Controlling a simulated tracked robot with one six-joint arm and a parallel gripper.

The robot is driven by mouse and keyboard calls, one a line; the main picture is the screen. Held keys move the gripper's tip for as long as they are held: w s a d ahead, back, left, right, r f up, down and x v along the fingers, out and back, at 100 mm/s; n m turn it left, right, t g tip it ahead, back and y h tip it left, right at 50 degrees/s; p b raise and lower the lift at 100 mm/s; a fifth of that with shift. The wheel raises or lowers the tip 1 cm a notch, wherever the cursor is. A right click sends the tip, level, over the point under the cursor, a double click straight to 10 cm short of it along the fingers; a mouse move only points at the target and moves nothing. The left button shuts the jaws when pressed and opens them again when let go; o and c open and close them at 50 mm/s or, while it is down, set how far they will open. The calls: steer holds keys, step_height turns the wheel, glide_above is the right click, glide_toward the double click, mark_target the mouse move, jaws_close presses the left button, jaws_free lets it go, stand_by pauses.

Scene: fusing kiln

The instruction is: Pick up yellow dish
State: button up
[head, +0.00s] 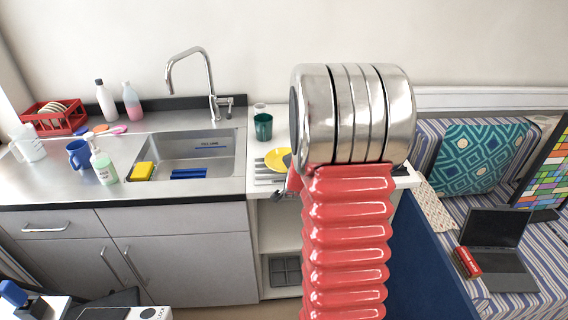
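The yellow dish (275,159) lies on a grey slatted surface (264,170) on the white counter, right of the sink. Its right side is hidden behind my arm, which has a shiny metal joint and a red ribbed sleeve. I cannot make out my gripper's fingers; the arm covers the area just right of the dish. A small dark and red part shows at the arm's left edge, just below the dish, but I cannot tell what it is.
A green cup (263,127) stands behind the dish. The sink (205,150) with a tall faucet (207,80) is to the left. A yellow sponge (142,171) and soap bottle (103,165) are by its left edge. A laptop (495,250) lies at right on striped fabric.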

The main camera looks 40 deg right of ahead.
steer(key=shift+c, duration=0.5)
jaws_close()
stand_by(0.3)
steer(key=shift+r, duration=0.1)
step_height(320, 180, up, 10)
stand_by(0.5)
steer(key=shift+d+r, duration=0.1)
stand_by(1.0)
